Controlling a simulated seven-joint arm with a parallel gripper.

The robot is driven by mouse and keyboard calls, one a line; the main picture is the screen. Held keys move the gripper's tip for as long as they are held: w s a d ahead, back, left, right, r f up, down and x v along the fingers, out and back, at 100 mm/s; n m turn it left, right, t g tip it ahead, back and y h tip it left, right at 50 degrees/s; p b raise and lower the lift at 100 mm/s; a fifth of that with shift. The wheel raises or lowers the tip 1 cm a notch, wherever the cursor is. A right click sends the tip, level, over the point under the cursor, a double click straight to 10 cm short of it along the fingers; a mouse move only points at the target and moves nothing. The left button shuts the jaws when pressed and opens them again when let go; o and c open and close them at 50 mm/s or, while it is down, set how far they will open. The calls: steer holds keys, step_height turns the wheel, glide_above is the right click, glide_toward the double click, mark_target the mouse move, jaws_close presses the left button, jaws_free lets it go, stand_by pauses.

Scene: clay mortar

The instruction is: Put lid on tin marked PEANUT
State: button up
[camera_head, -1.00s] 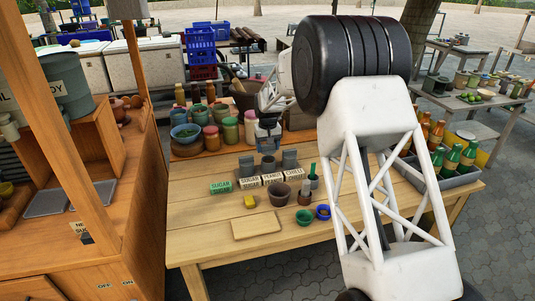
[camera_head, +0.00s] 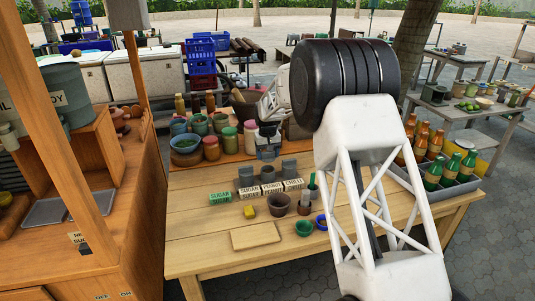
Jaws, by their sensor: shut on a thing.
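My gripper (camera_head: 268,153) points down above the row of grey tins at the back of the wooden table. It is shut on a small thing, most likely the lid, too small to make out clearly. The label PEANUT (camera_head: 272,188) stands in front of the middle grey tin (camera_head: 268,174), almost straight below my gripper. A second grey tin (camera_head: 245,177) is to its left, behind a SUGAR label (camera_head: 249,191). A third grey tin (camera_head: 289,171) is to its right, behind the CHILLI label (camera_head: 293,184). I cannot tell the gap between gripper and tin.
A green SUGAR block (camera_head: 220,197), brown pot (camera_head: 279,204), yellow block (camera_head: 249,211), green bowl (camera_head: 304,228) and wooden board (camera_head: 255,235) lie in front. Several jars (camera_head: 229,144) stand at back left. A bottle crate (camera_head: 440,182) is at right. The table's front left is clear.

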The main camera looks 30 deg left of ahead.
steer(key=shift+f, duration=2.2)
steer(key=shift+f, duration=0.45)
stand_by(0.7)
steer(key=o, duration=1)
steer(key=shift+r, duration=0.1)
steer(key=shift+r, duration=3.4)
steer(key=shift+r, duration=0.1)
steer(key=shift+r, duration=2.4)
